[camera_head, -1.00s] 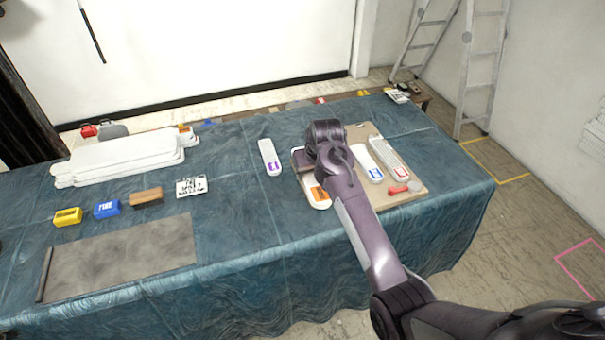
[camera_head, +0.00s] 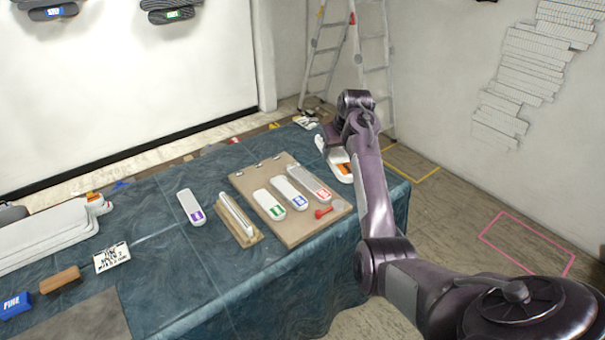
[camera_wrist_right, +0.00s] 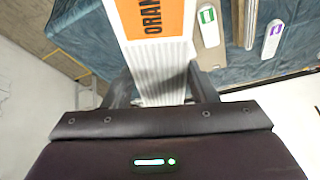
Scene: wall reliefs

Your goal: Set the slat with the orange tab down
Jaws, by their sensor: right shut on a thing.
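The slat with the orange tab (camera_head: 344,172) is off to the right of the tan board, over the table's right end. My right gripper (camera_head: 336,140) is shut on it. In the right wrist view the fingers (camera_wrist_right: 163,82) grip the slat's white ribbed part (camera_wrist_right: 162,62), and the orange tab (camera_wrist_right: 157,20) reads "ORAN", cut off by the frame's top edge. The slat appears held above the tablecloth; the gap below it cannot be judged. The arm hides part of the slat in the head view. My left gripper is out of view.
A ladder (camera_head: 372,60) stands behind.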

